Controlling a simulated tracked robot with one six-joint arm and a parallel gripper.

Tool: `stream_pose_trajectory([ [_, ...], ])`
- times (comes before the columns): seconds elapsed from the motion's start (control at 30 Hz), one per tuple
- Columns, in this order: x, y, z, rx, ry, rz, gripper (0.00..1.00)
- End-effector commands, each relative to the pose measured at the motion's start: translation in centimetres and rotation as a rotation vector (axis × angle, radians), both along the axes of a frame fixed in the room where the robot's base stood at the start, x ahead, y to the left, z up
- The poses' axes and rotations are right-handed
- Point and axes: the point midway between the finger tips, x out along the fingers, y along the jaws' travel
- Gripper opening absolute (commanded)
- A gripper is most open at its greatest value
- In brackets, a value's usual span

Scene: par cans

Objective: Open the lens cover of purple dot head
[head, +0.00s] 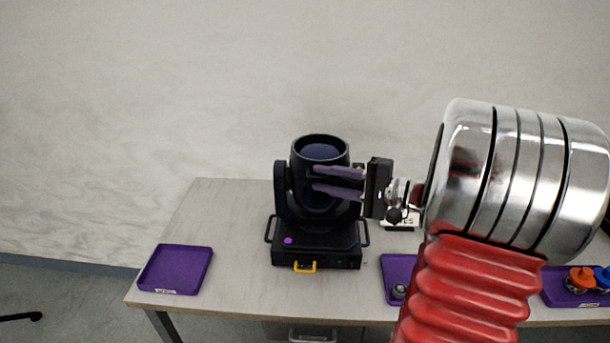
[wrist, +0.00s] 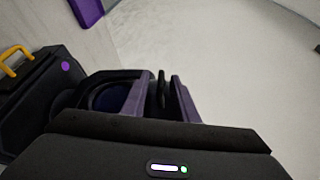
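The purple dot head (head: 290,262) is a black moving-head light on the table, with a purple dot on its base front; it also shows in the wrist view (wrist: 28,98). Its round barrel (head: 320,137) has a black rim around a dark blue face. I cannot tell the lens cover apart from the barrel, nor whether it is open. My gripper (head: 314,179) is in front of the barrel, its two purple-grey fingers apart. In the wrist view the fingers (wrist: 162,78) have a thin black piece between them, with gaps visible; contact is unclear.
An empty purple tray (head: 175,268) lies at the table's left. Another purple tray (head: 396,268) holds a small grey part, partly behind my arm. A third tray (head: 560,297) at right holds orange and blue knobbed parts. A yellow handle (head: 304,267) fronts the base.

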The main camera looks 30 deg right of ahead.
Motion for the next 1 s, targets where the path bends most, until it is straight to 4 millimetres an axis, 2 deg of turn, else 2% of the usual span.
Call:
stream_pose_trajectory([
  [0.2,2.5,1.8,-0.3,0.0,0.0,0.004,0.26],
  [0.4,4.2,2.9,-0.5,0.0,0.001,0.002,0.26],
  [0.8,4.7,3.2,-0.5,0.0,0.0,0.0,0.26],
  [1.0,4.7,3.2,-0.5,0.0,0.0,0.0,0.13],
])
